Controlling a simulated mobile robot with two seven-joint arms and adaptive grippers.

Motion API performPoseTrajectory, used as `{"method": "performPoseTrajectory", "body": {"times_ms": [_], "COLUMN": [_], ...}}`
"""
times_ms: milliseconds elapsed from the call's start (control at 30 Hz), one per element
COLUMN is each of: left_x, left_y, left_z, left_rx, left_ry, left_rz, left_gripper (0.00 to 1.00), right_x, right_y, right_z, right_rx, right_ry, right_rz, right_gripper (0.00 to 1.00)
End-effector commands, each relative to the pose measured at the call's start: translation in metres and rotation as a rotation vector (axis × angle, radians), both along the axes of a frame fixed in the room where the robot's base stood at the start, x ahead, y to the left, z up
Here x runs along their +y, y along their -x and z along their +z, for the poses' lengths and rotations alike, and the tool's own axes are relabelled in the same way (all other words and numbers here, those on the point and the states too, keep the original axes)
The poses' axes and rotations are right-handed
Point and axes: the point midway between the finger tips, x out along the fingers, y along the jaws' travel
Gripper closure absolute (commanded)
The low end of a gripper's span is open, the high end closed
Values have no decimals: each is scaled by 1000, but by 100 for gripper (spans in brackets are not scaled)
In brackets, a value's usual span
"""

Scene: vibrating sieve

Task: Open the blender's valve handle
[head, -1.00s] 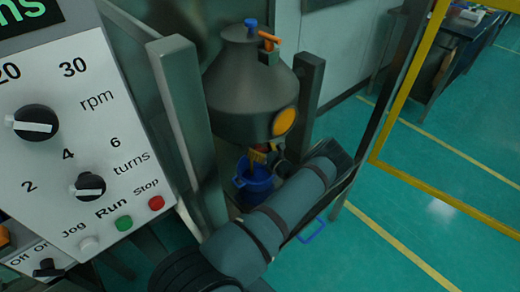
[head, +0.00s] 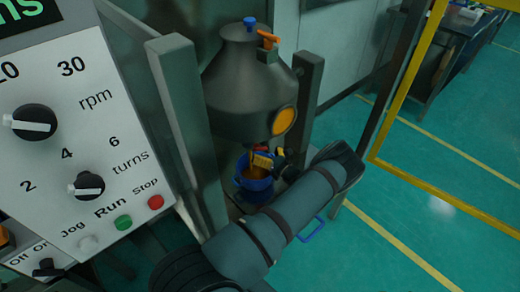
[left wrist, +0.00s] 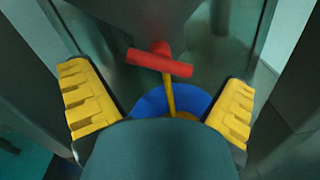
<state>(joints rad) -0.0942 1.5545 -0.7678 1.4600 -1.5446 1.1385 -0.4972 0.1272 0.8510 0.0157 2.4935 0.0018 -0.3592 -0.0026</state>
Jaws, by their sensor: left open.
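The blender (head: 246,85) is a grey steel cone vessel between two posts. Its red valve handle (left wrist: 160,64) lies crosswise under the outlet in the left wrist view. A thin yellow stream (left wrist: 170,97) runs from below it into the blue bucket (left wrist: 150,103). In the head view the bucket (head: 255,192) shows orange material inside. My left gripper (head: 268,159) is beside the outlet, above the bucket. In the left wrist view its yellow-padded fingers (left wrist: 155,103) are spread wide, with the handle beyond and between them, not gripped. My right gripper is out of view.
A control panel (head: 75,160) with knobs and buttons stands close at the left. Steel posts (head: 308,100) flank the blender. A yellow frame (head: 400,95) stands at the right, with open green floor (head: 400,225) beyond.

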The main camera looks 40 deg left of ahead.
Motion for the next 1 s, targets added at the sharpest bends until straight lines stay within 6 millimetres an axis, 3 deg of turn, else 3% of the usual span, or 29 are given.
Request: {"method": "performPoseTrajectory", "body": {"times_ms": [200,400,800,833,1000], "left_x": [-46,-72,-81,-81,-80], "left_y": [5,8,10,10,13], "left_z": [0,0,0,0,6], "left_rx": [2,3,3,3,1], "left_ry": [0,0,0,0,15], "left_rz": [-3,-1,1,1,13], "left_gripper": [0,0,0,7,62], "right_x": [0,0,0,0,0], "right_y": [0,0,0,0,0], "right_z": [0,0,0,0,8], "right_rx": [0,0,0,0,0], "right_ry": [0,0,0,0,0], "right_rz": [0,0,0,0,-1], "right_gripper": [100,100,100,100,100]}}
